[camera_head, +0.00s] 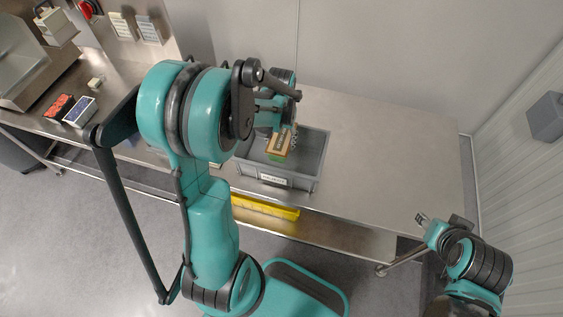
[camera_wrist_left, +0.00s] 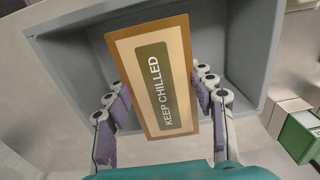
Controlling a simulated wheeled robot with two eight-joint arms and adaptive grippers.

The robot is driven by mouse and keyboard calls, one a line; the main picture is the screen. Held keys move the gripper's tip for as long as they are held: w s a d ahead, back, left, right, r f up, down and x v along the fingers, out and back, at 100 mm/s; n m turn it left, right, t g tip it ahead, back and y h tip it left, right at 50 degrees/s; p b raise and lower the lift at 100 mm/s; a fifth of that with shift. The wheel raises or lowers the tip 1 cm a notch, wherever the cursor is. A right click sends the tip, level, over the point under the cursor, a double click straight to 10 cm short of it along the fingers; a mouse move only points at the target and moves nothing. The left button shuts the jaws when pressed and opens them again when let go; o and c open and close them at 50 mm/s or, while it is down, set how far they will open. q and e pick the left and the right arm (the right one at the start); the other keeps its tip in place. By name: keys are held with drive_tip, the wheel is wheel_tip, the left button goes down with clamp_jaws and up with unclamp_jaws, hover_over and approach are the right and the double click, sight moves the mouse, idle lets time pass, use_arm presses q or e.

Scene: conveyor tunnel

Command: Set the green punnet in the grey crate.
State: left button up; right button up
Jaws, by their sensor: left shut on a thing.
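The green punnet (camera_head: 276,156) is in my left gripper, over the grey crate (camera_head: 318,165). Its tan top, marked KEEP CHILLED, faces up and fills the middle of the left wrist view (camera_wrist_left: 158,80); its green side shows below in the head view. My left gripper (camera_head: 281,128) is shut on it, with a finger on each side in the left wrist view (camera_wrist_left: 160,110). Crate walls show around the punnet; I cannot tell whether it touches the floor. My right gripper (camera_head: 428,222) is at the lower right, away from the crate; its jaw state is unclear.
A steel table (camera_head: 385,150) carries the crate, with free room to its right. A red pack (camera_head: 60,107) and a blue-edged pack (camera_head: 80,111) lie at the left. A green-and-white box (camera_wrist_left: 300,135) stands outside the crate. A yellow tray (camera_head: 265,207) is below the table edge.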

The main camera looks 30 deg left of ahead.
use_arm(q)
wheel_tip(320, 180, down, 9)
drive_tip(key=b, duration=0.3)
drive_tip(key=shift+r, duration=0.15)
drive_tip(key=shift+f, duration=0.25)
drive_tip(key=shift+f, duration=0.15)
drive_tip(key=o, duration=1.7)
